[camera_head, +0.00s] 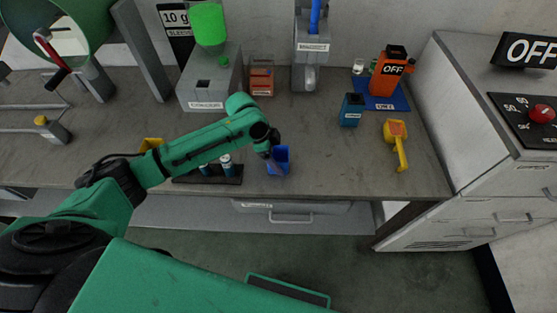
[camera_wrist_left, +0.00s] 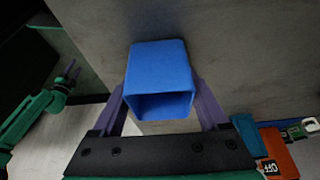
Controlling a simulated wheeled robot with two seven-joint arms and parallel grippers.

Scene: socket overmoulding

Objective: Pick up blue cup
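The blue cup (camera_head: 279,163) is near the front edge of the grey table in the head view. My left gripper (camera_head: 272,152) is at the cup, with its wrist just behind and left of it. In the left wrist view, the blue cup (camera_wrist_left: 160,75) sits between the purple fingers of my left gripper (camera_wrist_left: 162,95), one against each side, and its open end faces the camera. Whether the cup touches the table is unclear. My right gripper (camera_wrist_left: 69,72) shows small at the left of the wrist view, its fingers apart and empty, away from the cup.
A dark rack (camera_head: 226,178) with small vials stands left of the cup. A grey dispenser (camera_head: 208,88) is behind. Bare table lies right of the cup.

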